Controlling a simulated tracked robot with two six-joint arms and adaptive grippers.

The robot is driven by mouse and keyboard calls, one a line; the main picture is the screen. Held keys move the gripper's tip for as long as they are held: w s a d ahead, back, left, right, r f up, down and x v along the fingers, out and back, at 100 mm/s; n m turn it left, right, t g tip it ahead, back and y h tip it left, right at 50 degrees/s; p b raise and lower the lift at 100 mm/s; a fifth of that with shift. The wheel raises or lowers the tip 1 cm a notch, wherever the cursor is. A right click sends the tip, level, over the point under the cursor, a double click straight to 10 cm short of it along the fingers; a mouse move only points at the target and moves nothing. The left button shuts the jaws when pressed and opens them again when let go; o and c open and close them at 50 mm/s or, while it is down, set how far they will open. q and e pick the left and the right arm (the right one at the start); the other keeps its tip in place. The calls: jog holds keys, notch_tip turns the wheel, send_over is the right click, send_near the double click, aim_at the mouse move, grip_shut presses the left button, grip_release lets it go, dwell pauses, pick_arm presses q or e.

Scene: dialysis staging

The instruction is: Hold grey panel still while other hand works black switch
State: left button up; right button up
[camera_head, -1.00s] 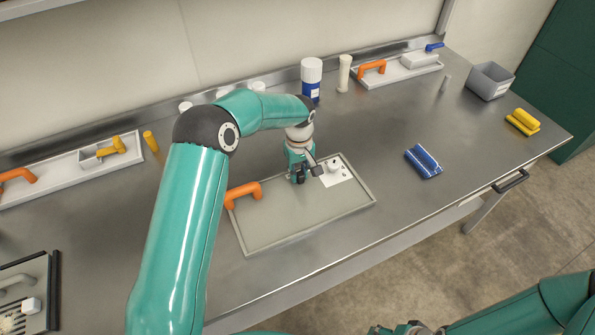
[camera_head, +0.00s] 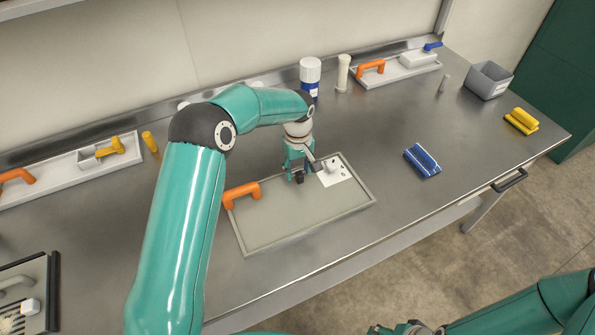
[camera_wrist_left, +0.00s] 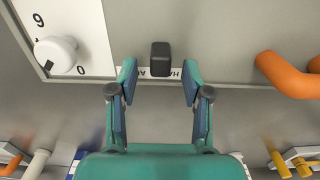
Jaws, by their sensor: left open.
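The grey panel (camera_head: 290,218) lies on the steel bench, with an orange handle (camera_head: 242,193) at its left and a white label with a white knob (camera_head: 331,167) near its far right corner. The black switch (camera_wrist_left: 160,58) stands on the panel beside a small lettered label in the left wrist view. My left gripper (camera_head: 300,170) is over the panel's far edge, beside the white label. In the left wrist view its fingers (camera_wrist_left: 159,78) are open and empty, with the switch just beyond the gap between the tips. My right arm's end (camera_head: 408,328) is cut off by the bottom edge.
A blue block (camera_head: 422,160) and a yellow one (camera_head: 521,121) lie to the right, with a grey bin (camera_head: 489,81) behind. A white bottle (camera_head: 310,72) and a pale cylinder (camera_head: 343,73) stand at the back.

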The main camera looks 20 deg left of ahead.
pick_arm(q)
notch_tip(320, 180, up, 10)
jog(key=shift+r, duration=0.25)
dwell(0.4)
